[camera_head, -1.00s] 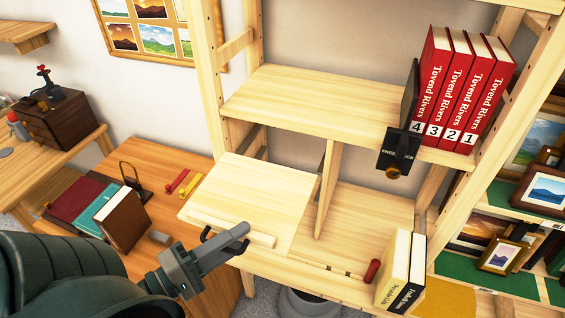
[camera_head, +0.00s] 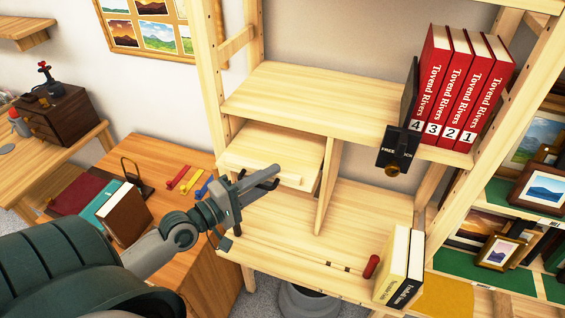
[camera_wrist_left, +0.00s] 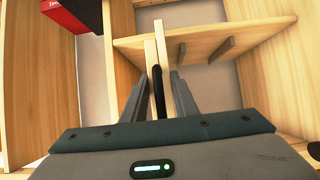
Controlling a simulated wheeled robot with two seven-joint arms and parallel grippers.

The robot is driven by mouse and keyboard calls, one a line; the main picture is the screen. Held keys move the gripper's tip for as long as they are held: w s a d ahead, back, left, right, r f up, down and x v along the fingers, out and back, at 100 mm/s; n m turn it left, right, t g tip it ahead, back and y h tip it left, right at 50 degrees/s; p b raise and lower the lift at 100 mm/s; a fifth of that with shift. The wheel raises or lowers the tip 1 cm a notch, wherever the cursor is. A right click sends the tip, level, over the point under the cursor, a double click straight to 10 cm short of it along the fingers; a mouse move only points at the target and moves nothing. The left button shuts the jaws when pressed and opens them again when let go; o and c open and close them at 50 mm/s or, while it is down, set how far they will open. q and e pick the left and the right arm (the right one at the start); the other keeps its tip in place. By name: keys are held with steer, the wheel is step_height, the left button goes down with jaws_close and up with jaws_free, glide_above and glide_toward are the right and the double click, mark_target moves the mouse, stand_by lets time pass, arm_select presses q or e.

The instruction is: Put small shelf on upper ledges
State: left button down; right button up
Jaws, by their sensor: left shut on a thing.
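The small shelf (camera_head: 268,148) is a pale wooden board with a raised front strip. It sits inside the left compartment of the bookcase, below the fixed upper board (camera_head: 310,100) and left of the upright divider (camera_head: 328,188). It looks about level. My left gripper (camera_head: 268,178) is shut on its front strip. In the left wrist view the fingers (camera_wrist_left: 158,85) close on the pale strip (camera_wrist_left: 160,45), and short ledges (camera_wrist_left: 220,50) show on a panel nearby. In the head view the ledges under the small shelf are hidden, so I cannot tell whether it touches them. My right gripper is not in view.
Red numbered books (camera_head: 460,90) and a black bookend (camera_head: 397,150) stand on the upper board. Below, a red-handled tool (camera_head: 371,266) and pale books (camera_head: 402,268) lie or stand near the lower board's front. The desk (camera_head: 160,160) is at the left.

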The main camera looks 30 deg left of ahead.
mark_target(283, 153)
arm_select(q)
steer(key=w, duration=0.3)
steer(key=w+a+b, duration=0.1)
steer(key=w, duration=0.1)
steer(key=w+a+b, duration=0.1)
steer(key=w, duration=0.2)
steer(key=shift+w, duration=0.35)
steer(key=shift+w+a, duration=0.15)
steer(key=shift+w, duration=0.45)
steer(key=shift+f+b, duration=0.3)
steer(key=shift+b, duration=0.35)
step_height(283, 153, down, 3)
steer(key=b, duration=0.3)
steer(key=shift+r, duration=0.1)
